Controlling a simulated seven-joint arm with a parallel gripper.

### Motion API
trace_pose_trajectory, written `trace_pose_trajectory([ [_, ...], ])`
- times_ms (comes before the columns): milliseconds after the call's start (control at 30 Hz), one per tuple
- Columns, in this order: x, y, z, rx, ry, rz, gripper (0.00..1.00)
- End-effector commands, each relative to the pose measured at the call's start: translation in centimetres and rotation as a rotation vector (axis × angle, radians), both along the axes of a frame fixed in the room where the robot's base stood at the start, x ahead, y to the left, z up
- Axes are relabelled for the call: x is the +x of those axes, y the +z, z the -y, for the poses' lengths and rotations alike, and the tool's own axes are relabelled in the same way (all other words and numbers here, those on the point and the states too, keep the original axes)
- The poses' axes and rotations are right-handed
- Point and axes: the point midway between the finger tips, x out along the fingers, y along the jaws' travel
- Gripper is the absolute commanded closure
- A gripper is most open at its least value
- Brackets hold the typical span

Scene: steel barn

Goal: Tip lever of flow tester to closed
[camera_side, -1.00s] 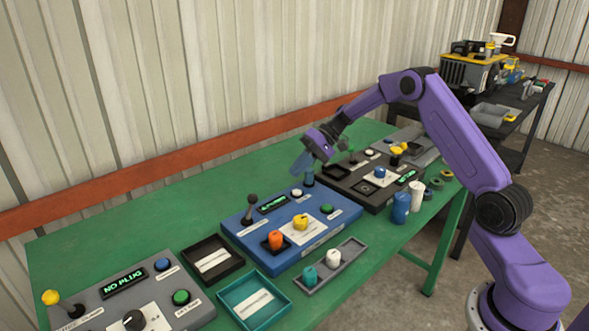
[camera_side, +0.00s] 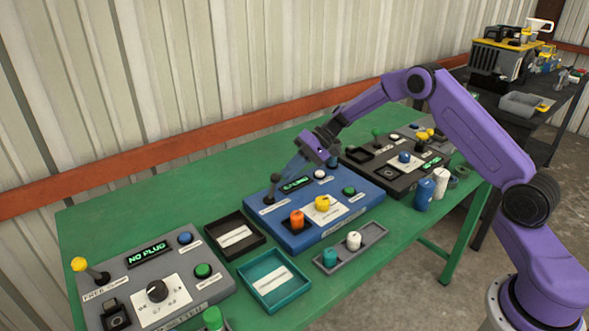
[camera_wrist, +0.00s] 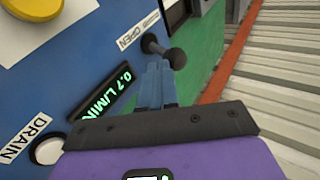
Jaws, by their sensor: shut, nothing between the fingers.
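The flow tester is a blue panel box (camera_side: 340,215) in the middle of the bench, with a lit green display that reads about 0.7 L/MIN in the wrist view (camera_wrist: 115,90). Its lever (camera_side: 274,183) has a dark knob and stands at the box's far left corner. In the wrist view the lever (camera_wrist: 177,58) sticks up from the panel beside a label reading OPEN (camera_wrist: 133,33). My gripper (camera_side: 292,168) is shut and empty, low over the display, just right of the lever. The fingertips (camera_wrist: 158,66) are right by the lever; I cannot tell whether they touch it.
A white DRAIN button (camera_wrist: 48,151), an orange plug (camera_side: 297,218) and a yellow knob (camera_side: 322,203) are on the blue box. A grey panel (camera_side: 150,275) stands to the left, a black panel (camera_side: 385,180) to the right. Trays (camera_side: 272,279) lie in front. Green bench behind is clear.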

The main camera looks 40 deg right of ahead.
Motion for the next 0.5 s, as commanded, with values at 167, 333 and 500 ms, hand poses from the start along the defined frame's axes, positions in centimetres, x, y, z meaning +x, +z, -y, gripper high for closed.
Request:
trace_pose_trajectory([
  [167, 0.00, 0.03, -0.01, -0.001, 0.000, 0.000, 1.00],
  [333, -0.01, 0.29, -0.30, -0.027, 0.002, 0.001, 1.00],
  [500, -0.01, 0.69, -0.83, -0.085, 0.002, 0.001, 1.00],
])
